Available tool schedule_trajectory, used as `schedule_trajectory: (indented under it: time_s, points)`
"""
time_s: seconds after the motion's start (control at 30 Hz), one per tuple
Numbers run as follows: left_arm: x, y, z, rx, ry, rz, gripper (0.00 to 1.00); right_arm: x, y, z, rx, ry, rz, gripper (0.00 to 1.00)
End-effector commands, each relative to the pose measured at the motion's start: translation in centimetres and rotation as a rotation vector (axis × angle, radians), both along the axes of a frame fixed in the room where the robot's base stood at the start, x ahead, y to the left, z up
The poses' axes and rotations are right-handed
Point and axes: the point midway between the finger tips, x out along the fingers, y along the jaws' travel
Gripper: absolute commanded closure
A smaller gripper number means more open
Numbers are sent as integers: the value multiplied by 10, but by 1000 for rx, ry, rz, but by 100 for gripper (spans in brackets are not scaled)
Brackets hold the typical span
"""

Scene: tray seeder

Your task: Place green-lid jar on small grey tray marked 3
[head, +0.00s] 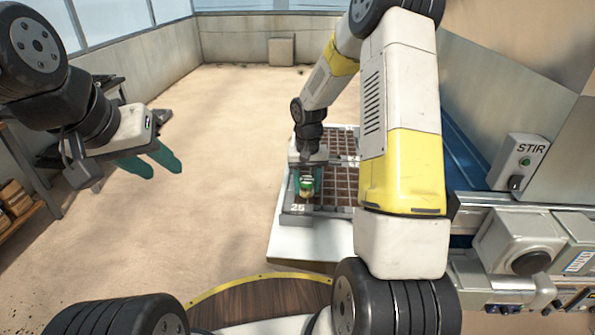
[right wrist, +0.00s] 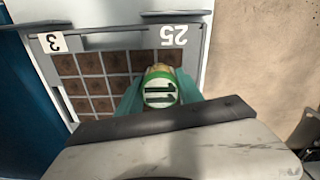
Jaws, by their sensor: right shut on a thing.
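The green-lid jar (right wrist: 161,88) is between the teal fingers of my right gripper (right wrist: 160,100), which is shut on it. Its lid faces the wrist camera and bears dark marks like 11. The jar also shows in the head view (head: 306,187), over the near end of the brown-celled tray. A label 3 (right wrist: 53,42) is on a grey part at the upper left of the right wrist view, left of the jar; I cannot make out that label in the head view. My left gripper (head: 150,163) is open and empty, far left of the jar.
The brown-celled tray (right wrist: 92,62) has a grey edge with a label 25 (right wrist: 174,35). It stands on a white table (head: 285,243). A STIR switch box (head: 518,162) and machinery are at right. A wooden shelf (head: 30,215) is at left. Open floor lies between.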

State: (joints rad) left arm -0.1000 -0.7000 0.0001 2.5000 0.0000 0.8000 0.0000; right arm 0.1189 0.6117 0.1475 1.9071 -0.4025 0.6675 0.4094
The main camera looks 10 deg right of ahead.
Motion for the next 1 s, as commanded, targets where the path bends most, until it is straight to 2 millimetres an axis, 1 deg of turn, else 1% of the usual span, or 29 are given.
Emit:
schedule_trajectory:
  time_s: [0.13,0.27,0.3,0.37,0.4,0.67,0.77,0.87,0.97,1.0]
  points:
    - [0,0,0,0,0,0,64,0,0,1,0,-1,0,99]
    - [0,0,0,0,0,0,64,0,0,-2,0,-1,0,99]
    - [0,0,0,0,0,0,64,0,0,-2,0,-1,0,51]
    - [0,0,0,0,0,0,64,0,0,-2,0,-1,0,39]
    - [0,0,0,0,0,0,64,0,0,-2,0,-1,0,35]
    - [0,0,0,0,0,0,64,0,0,-2,0,-1,0,35]
    - [0,0,0,0,0,0,64,0,0,2,0,-2,0,35]
    - [0,0,0,0,0,0,64,1,0,13,0,-4,0,35]
    - [0,0,0,0,0,0,64,1,0,32,-1,-7,-1,35]
    - [0,0,0,0,0,0,64,2,0,42,-1,-7,-1,35]
